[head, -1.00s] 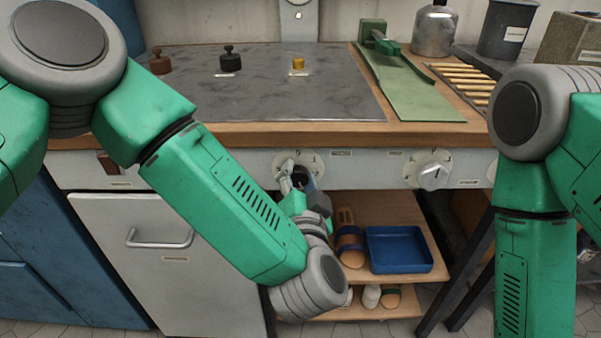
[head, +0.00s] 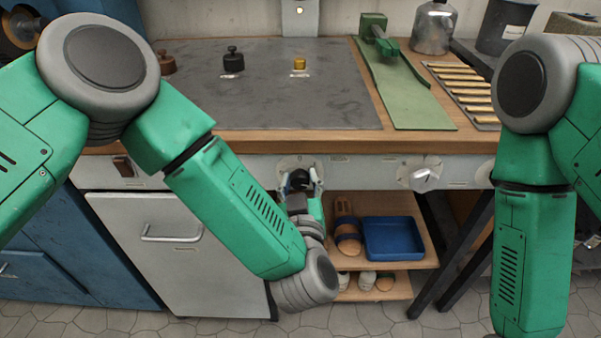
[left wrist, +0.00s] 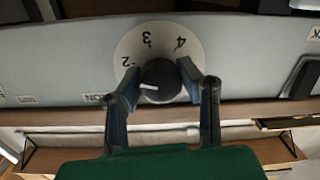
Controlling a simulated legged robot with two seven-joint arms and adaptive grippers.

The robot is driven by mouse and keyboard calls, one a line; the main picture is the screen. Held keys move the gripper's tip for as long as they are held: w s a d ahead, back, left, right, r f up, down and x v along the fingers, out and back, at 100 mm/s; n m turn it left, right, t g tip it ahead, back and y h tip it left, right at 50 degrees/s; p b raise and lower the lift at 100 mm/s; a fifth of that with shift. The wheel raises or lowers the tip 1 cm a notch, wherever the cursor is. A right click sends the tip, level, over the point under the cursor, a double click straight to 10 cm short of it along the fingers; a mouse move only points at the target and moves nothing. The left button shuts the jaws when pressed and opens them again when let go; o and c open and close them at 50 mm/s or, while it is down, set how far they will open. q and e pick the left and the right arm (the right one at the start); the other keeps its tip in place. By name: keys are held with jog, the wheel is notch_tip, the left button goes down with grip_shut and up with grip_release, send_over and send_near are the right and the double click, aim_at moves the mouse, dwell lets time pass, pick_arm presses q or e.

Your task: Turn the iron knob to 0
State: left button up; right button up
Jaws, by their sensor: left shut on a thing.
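The iron knob (left wrist: 160,80) is black with a white pointer line and sits on a round white dial (left wrist: 158,45) on the bench's front panel. In the left wrist view the dial's 2, 3 and 4 show upside down. The pointer aims left, a little below the 2; the 0 is hidden or cannot be made out. My left gripper (left wrist: 160,90) is shut on the knob, one finger on each side. In the head view the left gripper (head: 301,180) covers much of the dial. My right gripper is out of view.
A second, pale knob (head: 424,180) is on the panel to the right. Below is a shelf with a blue tray (head: 394,238) and sandal lasts (head: 346,230). A dark rocker switch (left wrist: 303,78) is at the right in the wrist view.

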pick_arm(q)
jog(key=n, duration=0.1)
jog(key=n+p, duration=0.1)
jog(key=n, duration=0.3)
jog(key=shift+s+f+h+p, duration=0.2)
jog(key=shift+f+h+p, duration=0.1)
jog(key=shift+p, duration=0.05)
jog(key=n, duration=0.3)
jog(key=shift+d+n+p, duration=0.1)
jog(key=shift+n+p, duration=0.2)
jog(key=shift+p, duration=0.05)
jog(key=n, duration=0.2)
jog(key=shift+n+h, duration=0.3)
jog(key=n, duration=0.4)
jog(key=shift+n+h+b, duration=0.3)
jog(key=shift+n+b, duration=0.25)
jog(key=shift+n, duration=1.75)
jog(key=shift+f, duration=0.1)
jog(key=o, duration=1.2)
jog(key=shift+w, duration=0.1)
jog(key=shift+r+n, duration=0.25)
jog(key=shift+n, duration=0.05)
